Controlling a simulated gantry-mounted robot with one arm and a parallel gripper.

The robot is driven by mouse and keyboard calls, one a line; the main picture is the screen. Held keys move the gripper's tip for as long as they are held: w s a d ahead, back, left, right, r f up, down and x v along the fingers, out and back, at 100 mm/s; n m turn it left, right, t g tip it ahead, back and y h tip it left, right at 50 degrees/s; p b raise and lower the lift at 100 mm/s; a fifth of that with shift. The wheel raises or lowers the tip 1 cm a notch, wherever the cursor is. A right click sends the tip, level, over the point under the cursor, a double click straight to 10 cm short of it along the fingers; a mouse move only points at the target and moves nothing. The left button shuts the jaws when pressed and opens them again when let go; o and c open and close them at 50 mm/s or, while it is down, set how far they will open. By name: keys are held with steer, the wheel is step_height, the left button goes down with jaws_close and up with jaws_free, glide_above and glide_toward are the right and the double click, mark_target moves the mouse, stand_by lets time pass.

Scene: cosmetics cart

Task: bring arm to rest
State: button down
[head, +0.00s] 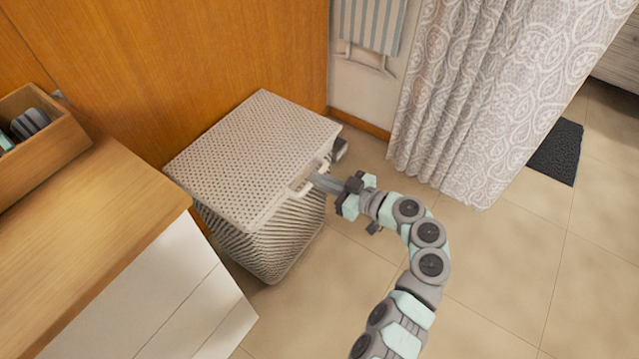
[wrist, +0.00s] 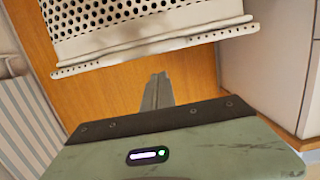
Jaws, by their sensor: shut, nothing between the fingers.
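My gripper (head: 318,179) is shut and empty at the end of my outstretched arm. In the head view its tip is close to the front edge of a woven laundry basket (head: 255,150), beside the pale handle (head: 302,188). I cannot tell whether it touches. In the wrist view the shut fingers (wrist: 157,90) point at the wooden panel, with the perforated basket rim (wrist: 150,45) above them in the picture. The basket's lid looks closed in the head view.
A wooden counter (head: 80,215) with white drawers and an open wooden box (head: 65,140) stand at the left. A patterned curtain (head: 490,90) hangs at the right, near a dark mat (head: 556,152). The tiled floor (head: 490,270) is clear right of my arm.

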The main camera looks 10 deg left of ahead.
steer(key=s+d+f+p, duration=0.1)
steer(key=d+f, duration=0.3)
steer(key=d, duration=0.4)
steer(key=shift+s+p, duration=0.3)
steer(key=shift+s, duration=0.55)
steer(key=shift+w+a, duration=0.1)
